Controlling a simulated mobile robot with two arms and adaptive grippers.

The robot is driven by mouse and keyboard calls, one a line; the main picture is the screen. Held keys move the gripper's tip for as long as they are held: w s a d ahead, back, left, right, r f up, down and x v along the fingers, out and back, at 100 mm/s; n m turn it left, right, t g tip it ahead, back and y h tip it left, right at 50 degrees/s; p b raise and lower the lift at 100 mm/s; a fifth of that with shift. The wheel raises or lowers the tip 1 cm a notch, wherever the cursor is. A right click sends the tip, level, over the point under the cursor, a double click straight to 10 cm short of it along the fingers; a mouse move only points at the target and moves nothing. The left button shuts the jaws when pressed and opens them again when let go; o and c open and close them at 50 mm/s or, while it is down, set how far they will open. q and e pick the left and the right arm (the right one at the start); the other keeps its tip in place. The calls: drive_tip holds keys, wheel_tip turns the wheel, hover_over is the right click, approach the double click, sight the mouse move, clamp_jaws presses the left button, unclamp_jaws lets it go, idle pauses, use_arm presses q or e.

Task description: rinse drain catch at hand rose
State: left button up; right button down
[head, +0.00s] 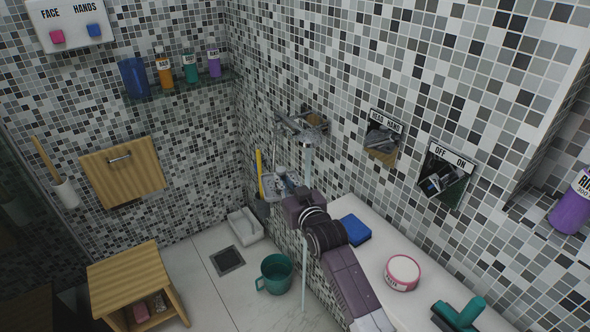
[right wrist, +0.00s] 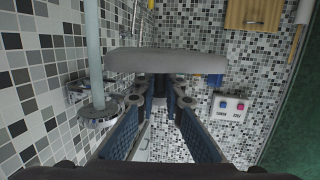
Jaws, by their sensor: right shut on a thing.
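My right gripper (head: 281,187) is in the middle of the head view, close to the tiled wall. It is shut on a grey, flat, rounded thing, apparently the drain catch (right wrist: 165,62), seen edge-on at the fingertips in the right wrist view. The grip hides part of it. The hand rose (head: 308,136) is on the wall above the gripper; it also shows in the right wrist view (right wrist: 97,110). A pale water stream (head: 304,262) falls from it. The stream passes close beside the drain catch; I cannot tell whether they touch. My left gripper is not in view.
A HEAD/HAND control (head: 383,138) and an OFF/ON lever (head: 441,176) sit in wall recesses. A white ledge (head: 372,213) holds a blue sponge (head: 355,229) and a round tub (head: 402,273). A green mug (head: 276,272) and floor drain (head: 228,260) are below. A wooden stool (head: 124,272) stands left.

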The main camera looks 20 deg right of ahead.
drive_tip(key=shift+s+a+r+p, duration=0.55)
drive_tip(key=shift+a+r+p, duration=0.2)
drive_tip(key=shift+p, duration=0.4)
drive_tip(key=shift+s+a+r+p, duration=0.55)
drive_tip(key=shift+r+p, duration=0.3)
drive_tip(key=shift+p, duration=0.25)
drive_tip(key=shift+s+a+r+p, duration=0.45)
drive_tip(key=shift+a+p, duration=0.25)
drive_tip(key=shift+p, duration=0.1)
drive_tip(key=shift+d+f, duration=0.1)
drive_tip(key=shift+f, duration=0.05)
